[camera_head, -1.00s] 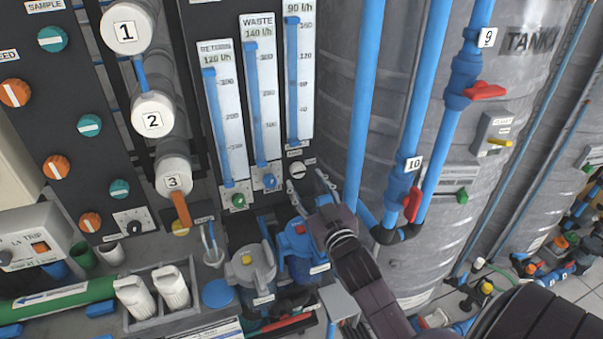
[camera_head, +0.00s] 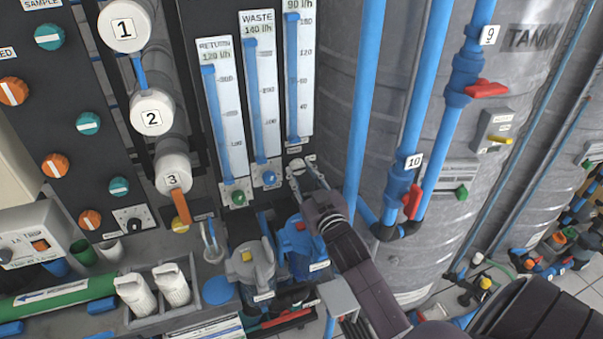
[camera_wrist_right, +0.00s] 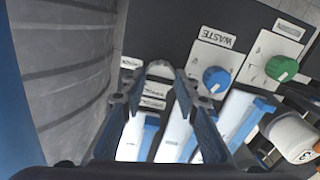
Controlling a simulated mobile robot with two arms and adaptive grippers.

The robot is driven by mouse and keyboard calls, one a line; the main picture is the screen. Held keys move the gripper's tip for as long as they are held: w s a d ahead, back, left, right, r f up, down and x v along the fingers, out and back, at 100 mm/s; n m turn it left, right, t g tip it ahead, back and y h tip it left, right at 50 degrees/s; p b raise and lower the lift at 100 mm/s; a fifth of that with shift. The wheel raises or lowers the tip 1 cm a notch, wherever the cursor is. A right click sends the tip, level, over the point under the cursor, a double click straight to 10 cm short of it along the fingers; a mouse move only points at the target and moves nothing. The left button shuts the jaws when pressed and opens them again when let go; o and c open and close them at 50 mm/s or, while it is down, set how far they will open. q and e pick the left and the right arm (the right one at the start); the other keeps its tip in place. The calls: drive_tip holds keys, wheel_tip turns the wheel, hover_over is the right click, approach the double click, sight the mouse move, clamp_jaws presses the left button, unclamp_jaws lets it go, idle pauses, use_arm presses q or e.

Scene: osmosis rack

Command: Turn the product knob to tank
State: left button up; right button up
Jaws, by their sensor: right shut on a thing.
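The product knob (camera_head: 296,164) is a small pale knob at the foot of the rightmost flow meter in the head view. In the right wrist view the knob (camera_wrist_right: 159,69) shows between the fingertips. My right gripper (camera_head: 305,171) is shut on the knob, with the fingers on either side of it; in the wrist view the gripper (camera_wrist_right: 159,77) points at the panel. The fingers partly cover the knob and its labels, so I cannot read which way it points. My left gripper is not in view.
Next to it are the blue waste knob (camera_head: 269,178) and green return knob (camera_head: 238,198). Blue-topped filter housing (camera_head: 298,233) lies just below my right gripper. Blue vertical pipes (camera_head: 364,110) and the grey tank (camera_head: 335,90) stand close on the right.

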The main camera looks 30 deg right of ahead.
drive_tip(key=shift+n, duration=0.3)
drive_tip(key=n+p, duration=0.1)
drive_tip(key=n, duration=0.1)
drive_tip(key=shift+r+n+p, duration=0.1)
drive_tip(key=shift+n+p, duration=0.2)
drive_tip(key=shift+p, duration=0.05)
drive_tip(key=n+p, duration=0.1)
drive_tip(key=n, duration=0.3)
drive_tip(key=shift+n, duration=0.3)
drive_tip(key=n+p, duration=0.1)
drive_tip(key=n, duration=0.4)
drive_tip(key=shift+n, duration=0.3)
drive_tip(key=shift+n+p, duration=0.35)
drive_tip(key=shift+n, duration=1.85)
drive_tip(key=shift+f, duration=0.2)
drive_tip(key=o, duration=1.1)
drive_tip(key=shift+o, duration=0.2)
